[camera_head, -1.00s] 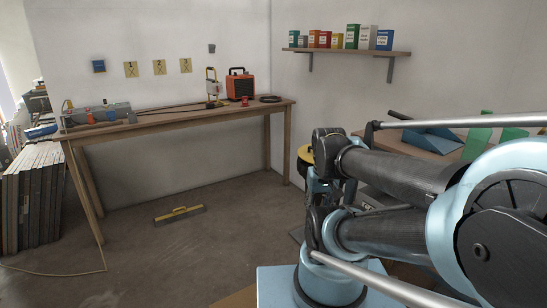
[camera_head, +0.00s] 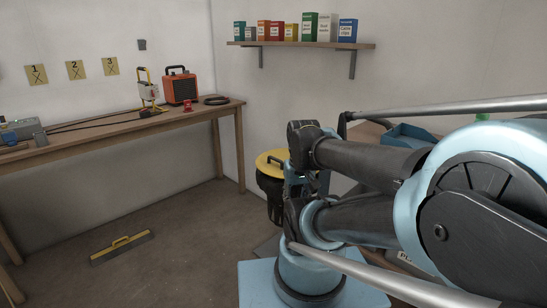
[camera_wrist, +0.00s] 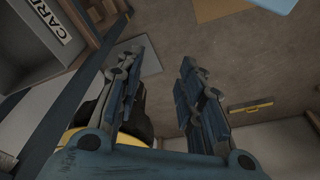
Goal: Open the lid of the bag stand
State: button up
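The bag stand (camera_head: 268,192) is a dark, round-topped stand with a yellow lid (camera_head: 270,160), on the floor below the wall shelf. My arm hides its right side. The lid looks flat on top; I cannot tell whether it is raised at all. In the wrist view, part of the yellow lid (camera_wrist: 85,144) and a black part of the stand show at the lower left, partly behind my gripper. My gripper (camera_wrist: 163,52) is open and empty, its fingers spread apart. In the head view the gripper is mostly hidden among my arm links, just right of the stand.
A wooden workbench (camera_head: 150,123) stands left of the bag stand, bearing an orange heater (camera_head: 180,90). A wall shelf (camera_head: 300,44) holds several boxes. A labelled grey box (camera_wrist: 38,30) is at the wrist view's upper left.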

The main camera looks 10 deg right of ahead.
notch_tip(320, 180, up, 12)
jog(key=n+g+h, duration=0.1)
jog(key=n+h, duration=0.1)
jog(key=n, duration=0.5)
send_over(274, 158)
jog(key=s+a, duration=0.2)
jog(key=a, duration=0.1)
jog(key=x, duration=1.6)
jog(key=shift+w+d+f, duration=0.1)
jog(key=shift+w+f, duration=0.1)
jog(key=shift+f, duration=0.1)
grip_shut()
